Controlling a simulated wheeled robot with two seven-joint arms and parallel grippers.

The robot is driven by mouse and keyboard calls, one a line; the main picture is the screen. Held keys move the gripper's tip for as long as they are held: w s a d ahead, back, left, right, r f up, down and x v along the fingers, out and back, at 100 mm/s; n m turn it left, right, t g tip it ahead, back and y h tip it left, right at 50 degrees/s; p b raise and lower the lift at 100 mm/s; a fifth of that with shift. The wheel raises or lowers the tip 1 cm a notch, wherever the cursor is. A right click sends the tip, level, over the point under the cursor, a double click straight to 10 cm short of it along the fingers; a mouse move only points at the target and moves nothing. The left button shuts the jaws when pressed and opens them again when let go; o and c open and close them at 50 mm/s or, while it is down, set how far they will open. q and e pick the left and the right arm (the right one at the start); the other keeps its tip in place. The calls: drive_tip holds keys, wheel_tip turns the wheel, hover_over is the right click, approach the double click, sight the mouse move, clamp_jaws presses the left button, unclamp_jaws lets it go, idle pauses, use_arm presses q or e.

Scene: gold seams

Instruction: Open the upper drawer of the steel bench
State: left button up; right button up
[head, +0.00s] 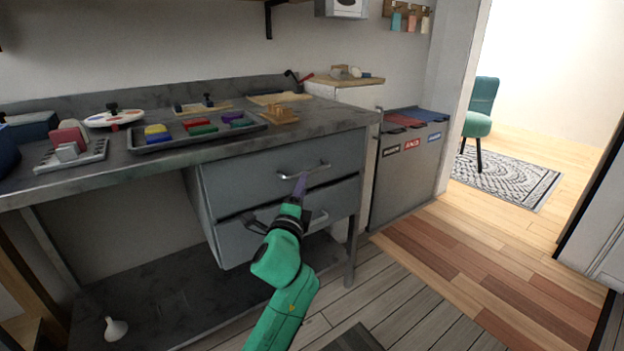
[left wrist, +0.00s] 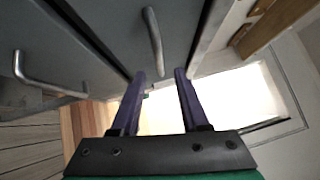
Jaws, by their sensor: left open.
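The steel bench (head: 330,128) has two grey drawers under its right part. The upper drawer (head: 240,178) looks shut and has a bar handle (head: 318,168). The lower drawer (head: 236,240) has its own handle, partly hidden by my left gripper. My left gripper (head: 303,178) is at the upper handle, arm reaching up from below. In the left wrist view its purple fingers (left wrist: 160,75) are apart, with the upper handle (left wrist: 153,38) in line with the gap between them; I cannot tell whether they touch. The lower handle (left wrist: 45,82) is at left. My right gripper is not in view.
The benchtop holds a tray (head: 160,143) of coloured blocks, a white palette (head: 115,118) and a wooden stand (head: 279,116). A grey bin unit (head: 408,175) stands right of the bench. A white funnel-like thing (head: 116,328) lies on the low shelf.

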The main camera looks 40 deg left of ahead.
sight(309, 170)
use_arm(q)
drive_tip(key=b+x, duration=0.1)
drive_tip(key=x, duration=0.6)
drive_tip(key=shift+w+a+f, duration=0.1)
drive_tip(key=shift+w+a, duration=0.05)
drive_tip(key=shift+w, duration=0.15)
clamp_jaws()
idle(0.9)
